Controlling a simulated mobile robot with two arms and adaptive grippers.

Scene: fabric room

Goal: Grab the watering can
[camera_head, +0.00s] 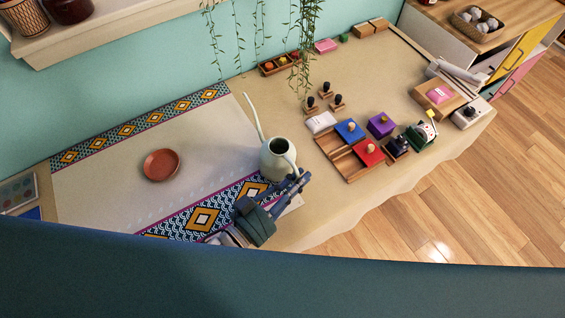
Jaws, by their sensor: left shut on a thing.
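The watering can (272,152) is pale green-white with a long thin spout that points up and to the left. It stands upright on the table, at the right end of the patterned runner. My left gripper (293,184) is at the near right side of the can, at its handle, and is shut on it. The gripper and wrist hide part of the handle and the lower near side of the can. My right gripper is not in view.
A terracotta saucer (161,165) lies on the runner (100,180). To the right stand a wooden tray (340,154) with coloured blocks, several dark-topped stamps and a green-white machine (421,132). Trailing plant stems (304,50) hang behind the can. A wall shelf (110,28) is at upper left.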

